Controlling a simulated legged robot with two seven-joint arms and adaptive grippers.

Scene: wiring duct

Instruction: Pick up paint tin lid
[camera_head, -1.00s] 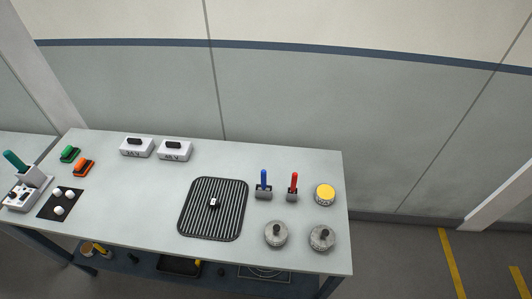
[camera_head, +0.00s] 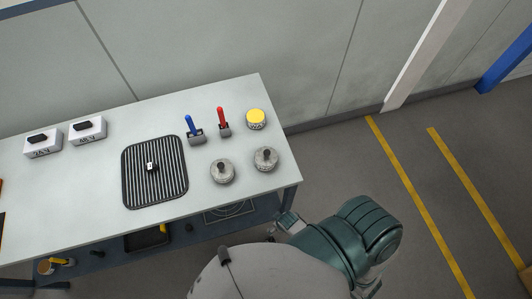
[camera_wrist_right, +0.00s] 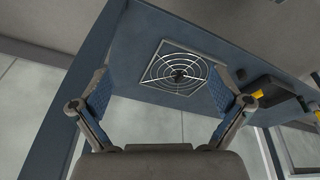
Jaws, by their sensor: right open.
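A round tin with a yellow top (camera_head: 256,117) stands upright near the table's far right corner in the head view; the top looks like its lid. My right gripper (camera_head: 288,220) is beyond the table's front right corner, at the bottom of the head view, apart from the tin. In the right wrist view its two blue-padded fingers (camera_wrist_right: 162,88) are spread wide with nothing between them. The tin does not show in that view. My left gripper is not in view.
A lower shelf holds a round grille (camera_wrist_right: 180,72).

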